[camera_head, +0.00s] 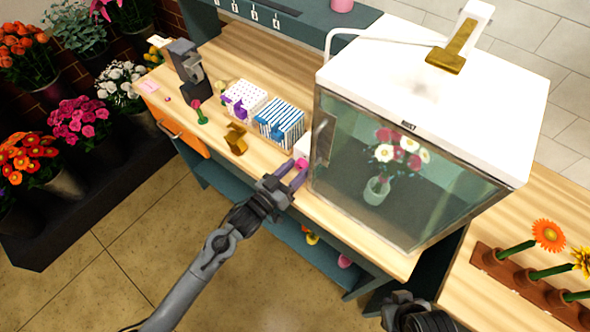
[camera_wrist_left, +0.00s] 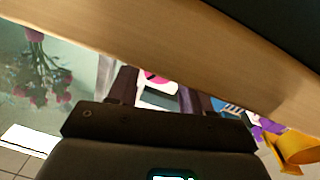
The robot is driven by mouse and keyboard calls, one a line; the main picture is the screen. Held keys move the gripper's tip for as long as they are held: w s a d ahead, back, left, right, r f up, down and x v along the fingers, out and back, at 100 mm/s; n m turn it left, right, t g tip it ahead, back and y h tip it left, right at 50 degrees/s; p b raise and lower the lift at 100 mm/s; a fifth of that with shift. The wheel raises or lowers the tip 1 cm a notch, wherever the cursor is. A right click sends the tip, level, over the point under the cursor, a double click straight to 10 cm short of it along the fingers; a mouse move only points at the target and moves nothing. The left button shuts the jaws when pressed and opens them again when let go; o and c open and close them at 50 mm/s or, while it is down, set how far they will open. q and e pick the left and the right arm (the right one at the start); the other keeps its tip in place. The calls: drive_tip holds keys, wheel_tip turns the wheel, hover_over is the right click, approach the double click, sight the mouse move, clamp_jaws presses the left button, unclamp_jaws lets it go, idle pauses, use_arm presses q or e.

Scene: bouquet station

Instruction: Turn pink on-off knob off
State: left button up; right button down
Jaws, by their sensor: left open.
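The pink knob (camera_head: 301,164) sits on a small white box (camera_head: 302,146) beside the left side of the glass-fronted case. My left gripper (camera_head: 287,178) is open, its fingers reaching towards the knob from the front. In the left wrist view, the pink knob (camera_wrist_left: 155,77) shows partly, between the two spread fingers of the left gripper (camera_wrist_left: 157,88). I cannot tell whether either finger touches it. My right gripper (camera_head: 415,312) shows only as a dark part at the bottom edge; its fingers cannot be made out.
The glass-fronted case (camera_head: 400,180), with a vase of flowers inside, stands close right of the knob. A brass-coloured piece (camera_head: 236,139) and a striped box (camera_head: 280,124) are to the left. A wooden flower rack (camera_head: 530,288) is at the lower right. The floor in front is clear.

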use_arm(q)
drive_tip(key=v, duration=1)
drive_tip(key=shift+s+a+p, duration=0.2)
drive_tip(key=shift+s+p, duration=0.1)
drive_tip(key=shift+p, duration=0.15)
drive_tip(key=shift+f, duration=0.1)
